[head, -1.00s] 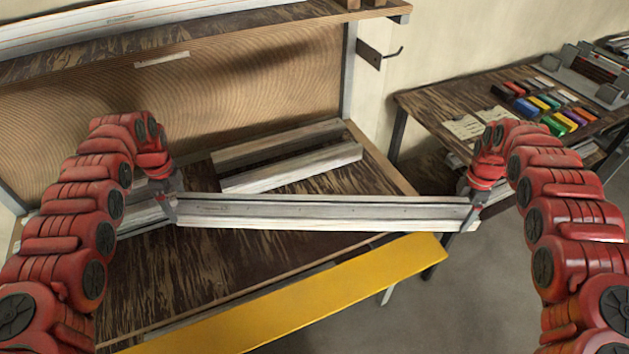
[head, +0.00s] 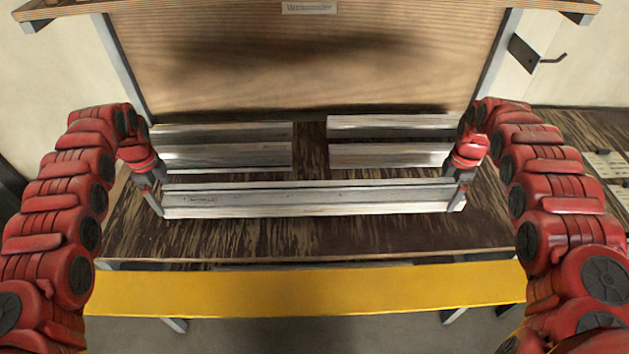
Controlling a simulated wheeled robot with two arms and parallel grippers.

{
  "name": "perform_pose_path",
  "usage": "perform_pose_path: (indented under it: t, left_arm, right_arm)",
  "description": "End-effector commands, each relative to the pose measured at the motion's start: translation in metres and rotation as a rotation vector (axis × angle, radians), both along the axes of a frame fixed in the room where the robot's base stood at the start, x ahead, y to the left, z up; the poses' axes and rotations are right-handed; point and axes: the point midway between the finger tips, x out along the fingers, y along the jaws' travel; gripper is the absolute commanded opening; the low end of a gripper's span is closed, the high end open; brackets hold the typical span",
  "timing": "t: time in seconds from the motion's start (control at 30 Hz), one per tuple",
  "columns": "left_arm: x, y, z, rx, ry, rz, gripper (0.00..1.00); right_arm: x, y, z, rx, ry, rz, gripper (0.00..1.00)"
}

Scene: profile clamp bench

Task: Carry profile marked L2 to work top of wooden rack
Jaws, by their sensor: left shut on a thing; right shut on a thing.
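A long silvery profile (head: 310,200) spans the middle of the head view, level and parallel to the front edge of the wooden rack's work top (head: 300,237). A small label near its left end is too small to read. My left gripper (head: 155,203) is shut on the profile's left end. My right gripper (head: 458,197) is shut on its right end. The profile appears over the front part of the work top; I cannot tell whether it touches the surface.
Shorter pale bars lie behind the profile in a left pair (head: 225,156) and a right pair (head: 390,154), with a gap between. A wooden back panel (head: 310,70) rises behind. A yellow board (head: 310,290) runs along the front. A hook (head: 545,59) is at upper right.

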Motion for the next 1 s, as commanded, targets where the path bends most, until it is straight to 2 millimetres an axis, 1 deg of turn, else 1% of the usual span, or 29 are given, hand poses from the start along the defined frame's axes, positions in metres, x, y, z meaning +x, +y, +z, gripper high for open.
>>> perform_pose_path:
  t: [0.03, 0.27, 0.47, 0.67, 1.0]
  left_arm:
    - [0.001, -0.001, 0.002, 0.0, -0.002, -0.001, 0.0]
    - [0.001, 0.0, 0.002, 0.0, -0.002, -0.001, 0.0]
    - [0.001, 0.0, -0.003, 0.0, -0.002, -0.001, 0.0]
    - [0.001, 0.0, -0.015, 0.0, -0.002, -0.001, 0.0]
    - [0.001, 0.0, -0.039, 0.0, -0.002, -0.001, 0.0]
  right_arm:
    - [0.0, 0.0, 0.002, 0.0, -0.001, 0.0, 0.0]
    - [0.001, 0.001, 0.002, 0.0, -0.001, 0.001, 0.0]
    - [0.0, 0.001, -0.003, 0.0, -0.001, 0.001, 0.0]
    - [0.0, 0.001, -0.015, 0.0, -0.001, 0.0, 0.0]
    - [0.0, 0.001, -0.039, 0.0, -0.001, 0.0, 0.0]
